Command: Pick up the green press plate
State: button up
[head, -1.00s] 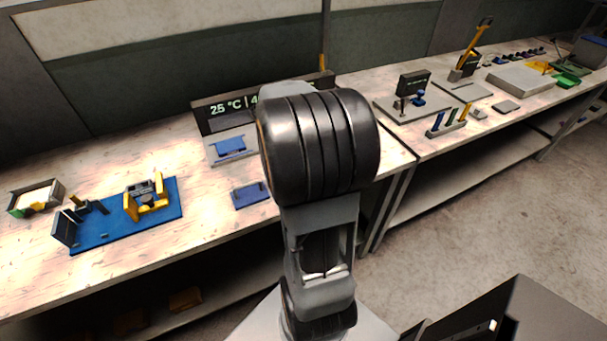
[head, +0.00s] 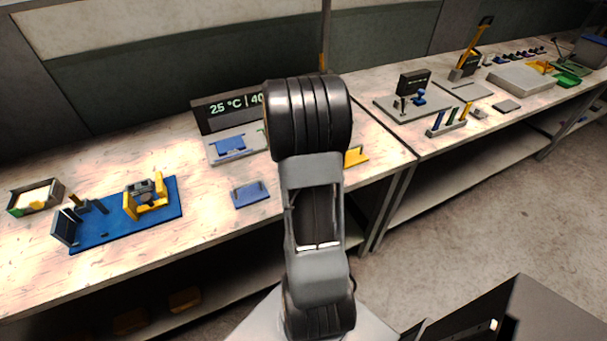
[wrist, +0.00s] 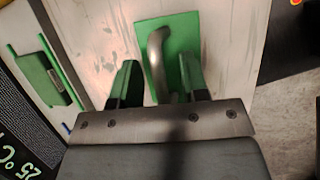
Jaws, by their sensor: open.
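The green press plate (wrist: 182,28) lies flat on the light bench top in the wrist view, with a bent grey metal handle (wrist: 155,45) standing up from it. My gripper (wrist: 158,66) is open, one finger on each side of the handle. I cannot tell whether either finger touches the handle or how deep they reach around it. In the head view my arm hides the plate and the gripper.
A dark temperature display (head: 228,108) stands behind a grey stand with a blue plate (head: 231,144). A blue plate (head: 250,193) and a yellow plate (head: 355,156) lie on either side of my arm. A blue board with fixtures (head: 120,222) is at the left.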

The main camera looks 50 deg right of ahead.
jog(key=shift+c, duration=0.3)
grip_shut()
dwell(0.3)
